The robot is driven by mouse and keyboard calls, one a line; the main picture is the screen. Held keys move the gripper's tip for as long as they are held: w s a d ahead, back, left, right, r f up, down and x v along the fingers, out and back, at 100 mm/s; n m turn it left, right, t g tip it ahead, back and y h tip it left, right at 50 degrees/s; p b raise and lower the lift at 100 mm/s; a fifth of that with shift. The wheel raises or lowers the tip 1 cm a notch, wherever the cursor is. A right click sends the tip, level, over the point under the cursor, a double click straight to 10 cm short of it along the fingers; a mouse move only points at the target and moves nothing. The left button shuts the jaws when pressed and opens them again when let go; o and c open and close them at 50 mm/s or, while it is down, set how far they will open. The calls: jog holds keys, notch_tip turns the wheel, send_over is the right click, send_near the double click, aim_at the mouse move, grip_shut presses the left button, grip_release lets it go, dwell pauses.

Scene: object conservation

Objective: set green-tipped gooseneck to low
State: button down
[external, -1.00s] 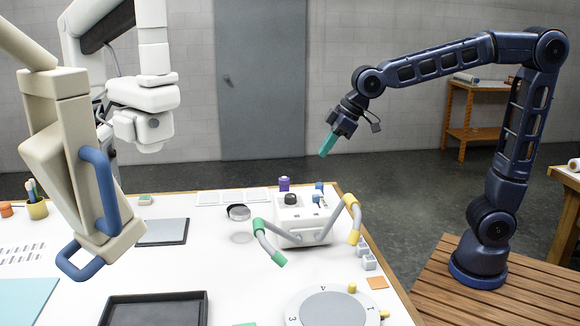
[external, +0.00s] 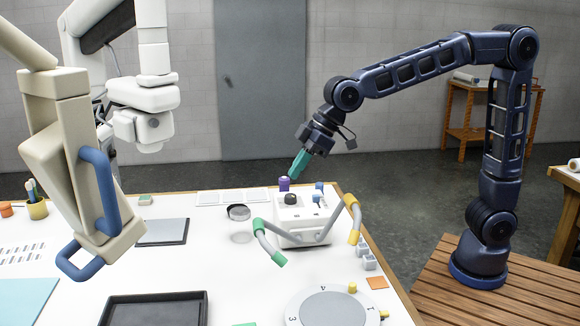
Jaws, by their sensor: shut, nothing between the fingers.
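The green-tipped gooseneck (external: 263,236) is a grey bent arm with green ends on the left side of the white box (external: 305,233). It curves down, with its green tip (external: 279,259) low near the table in front of the box. A yellow-tipped gooseneck (external: 357,221) is on the box's right side, with one yellow end raised. My gripper (external: 295,170) has teal fingers, which are shut and empty. It hangs in the air above the back of the box, near the purple-topped object, apart from the green-tipped gooseneck.
The box top carries a black knob (external: 291,199) and a blue switch (external: 318,197). A purple object (external: 284,184) stands behind it. A numbered dial (external: 325,308) lies in front, and a beige machine with blue handles (external: 95,185) hangs at the left.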

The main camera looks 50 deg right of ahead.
aim_at(261, 223)
jog(key=x, duration=1.3)
jog(key=shift+w+a+f, duration=0.1)
jog(key=shift+w+f, duration=0.1)
jog(key=shift+f, duration=0.1)
jog(key=shift+w+a+f+h, duration=0.3)
jog(key=shift+a, duration=0.05)
jog(key=w+a+f+g+h, duration=0.3)
jog(key=w+a+f, duration=0.1)
jog(key=f, duration=0.5)
jog(key=shift+a+h, duration=0.3)
jog(key=shift+a, duration=0.25)
